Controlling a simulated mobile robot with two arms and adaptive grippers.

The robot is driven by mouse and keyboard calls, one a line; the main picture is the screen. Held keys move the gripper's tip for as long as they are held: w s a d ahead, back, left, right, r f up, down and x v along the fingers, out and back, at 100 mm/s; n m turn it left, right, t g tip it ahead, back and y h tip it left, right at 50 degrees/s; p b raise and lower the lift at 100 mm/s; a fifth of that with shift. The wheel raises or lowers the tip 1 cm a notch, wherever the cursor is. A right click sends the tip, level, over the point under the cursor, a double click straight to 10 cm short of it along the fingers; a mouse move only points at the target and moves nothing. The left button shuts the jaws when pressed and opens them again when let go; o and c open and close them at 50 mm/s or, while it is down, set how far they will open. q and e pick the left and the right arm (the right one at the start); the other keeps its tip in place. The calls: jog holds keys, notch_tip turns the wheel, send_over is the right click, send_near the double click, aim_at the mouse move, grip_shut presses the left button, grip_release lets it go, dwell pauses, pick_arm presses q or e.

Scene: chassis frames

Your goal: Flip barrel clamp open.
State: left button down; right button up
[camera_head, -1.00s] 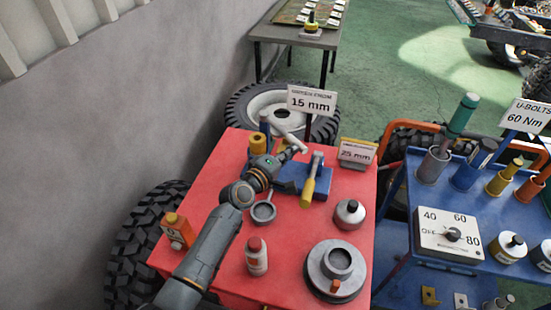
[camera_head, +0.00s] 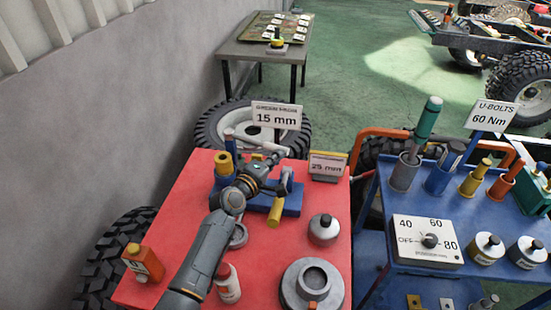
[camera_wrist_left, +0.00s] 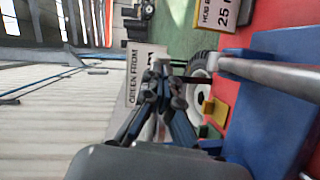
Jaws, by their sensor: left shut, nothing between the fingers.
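The barrel clamp has a blue base (camera_head: 292,205) on the red bench. A grey metal part stands above it, and a yellow handle (camera_head: 275,212) slants down toward the front. My left gripper (camera_head: 276,186) is shut and empty, close beside the grey part from the left; the head view does not show clearly whether they touch. In the left wrist view the shut fingertips (camera_wrist_left: 164,72) are left of a grey bar (camera_wrist_left: 270,72) that runs over the blue base (camera_wrist_left: 285,105). My right gripper is not in view.
A red bench (camera_head: 190,220) holds an orange box (camera_head: 142,262), a white bottle (camera_head: 228,284), a grey canister (camera_head: 323,230) and a round grey fixture (camera_head: 312,288). A 15 mm sign (camera_head: 276,117) stands behind. A blue cart (camera_head: 375,262) is at the right.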

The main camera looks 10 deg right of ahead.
pick_arm(q)
jog(key=shift+d+r, duration=0.1)
jog(key=shift+r, duration=0.45)
jog(key=f+v, duration=0.1)
jog(key=v, duration=1.1)
